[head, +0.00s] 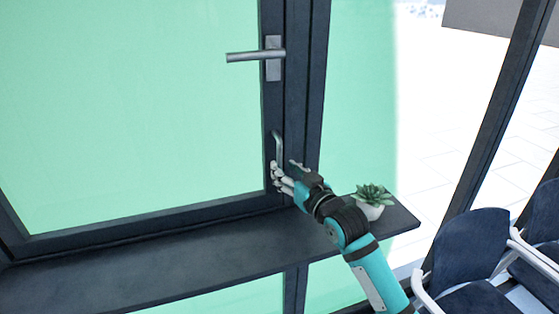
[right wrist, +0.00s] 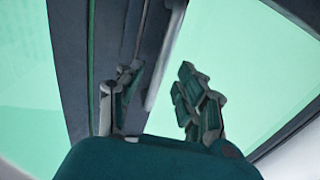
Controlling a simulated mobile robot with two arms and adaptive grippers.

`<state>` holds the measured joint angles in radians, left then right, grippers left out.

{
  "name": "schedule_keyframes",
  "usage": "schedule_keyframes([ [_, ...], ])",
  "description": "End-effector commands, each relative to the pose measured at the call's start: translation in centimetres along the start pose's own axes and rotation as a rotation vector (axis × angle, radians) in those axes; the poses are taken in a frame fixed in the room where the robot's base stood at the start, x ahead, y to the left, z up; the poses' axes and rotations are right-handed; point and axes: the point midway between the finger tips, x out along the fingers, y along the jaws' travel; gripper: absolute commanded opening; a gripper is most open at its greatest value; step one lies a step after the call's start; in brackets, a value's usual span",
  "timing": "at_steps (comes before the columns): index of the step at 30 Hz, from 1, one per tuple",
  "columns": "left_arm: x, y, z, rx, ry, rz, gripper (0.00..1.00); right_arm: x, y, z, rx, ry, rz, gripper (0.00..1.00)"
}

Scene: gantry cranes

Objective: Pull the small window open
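The small window (head: 140,105) has green-tinted glass in a dark frame and looks closed. A grey lever handle (head: 256,56) sits on its right frame bar, pointing left. Below it is a slim upright grey pull handle (head: 278,148). My right gripper (head: 286,173) is at the lower end of this pull handle. In the right wrist view my right gripper (right wrist: 158,100) has its fingers spread apart, and the pale bar of the pull handle (right wrist: 164,52) shows between and beyond them. I cannot tell whether a finger touches it. My left gripper is in neither view.
A dark sill (head: 150,268) runs below the window. A small succulent in a white pot (head: 370,203) stands on its right end, close beside my right forearm. Dark chairs with pale arms (head: 470,245) stand at the lower right.

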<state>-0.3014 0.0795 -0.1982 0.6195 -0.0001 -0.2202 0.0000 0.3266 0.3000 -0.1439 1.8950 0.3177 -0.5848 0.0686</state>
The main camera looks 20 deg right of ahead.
Motion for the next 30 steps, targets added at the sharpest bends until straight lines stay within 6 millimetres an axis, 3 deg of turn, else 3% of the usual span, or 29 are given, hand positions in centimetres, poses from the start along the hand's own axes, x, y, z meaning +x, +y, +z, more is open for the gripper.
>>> schedule_keyframes([
  [6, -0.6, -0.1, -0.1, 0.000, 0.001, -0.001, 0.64, 2.8, 0.0, -0.1, 0.000, 0.000, 0.000, 0.36],
  [17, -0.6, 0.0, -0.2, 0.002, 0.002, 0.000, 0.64, 3.4, -0.1, 0.0, 0.000, 0.000, -0.001, 0.36],
  [26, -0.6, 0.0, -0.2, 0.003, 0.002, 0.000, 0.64, 3.4, 0.0, 0.1, 0.000, -0.001, 0.000, 0.01],
  [30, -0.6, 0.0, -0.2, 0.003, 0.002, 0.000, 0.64, 3.4, 0.0, 0.1, 0.000, -0.001, 0.000, 0.00],
])
